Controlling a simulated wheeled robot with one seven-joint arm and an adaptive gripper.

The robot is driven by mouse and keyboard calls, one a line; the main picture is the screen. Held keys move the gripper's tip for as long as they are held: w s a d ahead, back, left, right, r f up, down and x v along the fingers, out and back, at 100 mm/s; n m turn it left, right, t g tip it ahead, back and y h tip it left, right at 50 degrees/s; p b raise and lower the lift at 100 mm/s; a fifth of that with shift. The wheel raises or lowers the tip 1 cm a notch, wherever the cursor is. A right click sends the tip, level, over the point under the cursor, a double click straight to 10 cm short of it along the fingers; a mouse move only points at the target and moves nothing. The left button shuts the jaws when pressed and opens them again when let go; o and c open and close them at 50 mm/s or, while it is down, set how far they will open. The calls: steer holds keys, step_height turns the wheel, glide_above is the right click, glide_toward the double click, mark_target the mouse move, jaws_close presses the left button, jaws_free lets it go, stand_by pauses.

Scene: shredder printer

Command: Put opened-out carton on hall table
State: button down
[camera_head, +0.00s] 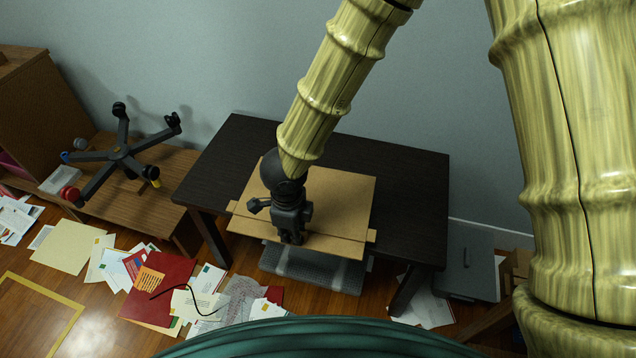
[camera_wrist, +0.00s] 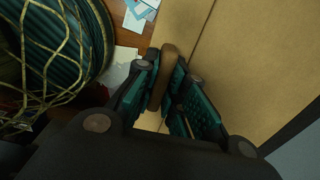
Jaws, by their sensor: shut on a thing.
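The opened-out carton (camera_head: 340,205) is a flat brown cardboard sheet with a fold line near its front edge. It lies over the dark hall table (camera_head: 410,180), with its front part sticking out past the table's front edge. I cannot tell whether it rests on the top or hovers just above it. My gripper (camera_head: 290,238) is over the carton's front part and shut on it. In the wrist view my gripper (camera_wrist: 172,95) has its teal fingers close together at the carton's edge (camera_wrist: 235,70); the exact contact is partly hidden.
A grey textured object (camera_head: 315,270) is under the table's front. Papers and folders (camera_head: 165,285) litter the floor. A low wooden bench (camera_head: 150,195) at left carries an upturned chair base (camera_head: 122,153). A grey lidded bin (camera_head: 468,265) stands right of the table. The wall is behind.

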steer(key=shift+a+f, duration=0.15)
steer(key=shift+f, duration=0.1)
steer(key=shift+w, duration=0.15)
steer(key=w+d, duration=0.1)
steer(key=w, duration=0.4)
steer(key=w+d+f, duration=0.1)
steer(key=w, duration=0.4)
steer(key=w+d, duration=0.1)
steer(key=w, duration=0.3)
steer(key=shift+w+d+f, duration=0.25)
steer(key=shift+w+d, duration=0.05)
steer(key=shift+w, duration=0.1)
steer(key=shift+w+f+b, duration=0.1)
steer(key=shift+f+b, duration=0.6)
steer(key=shift+f, duration=1.1)
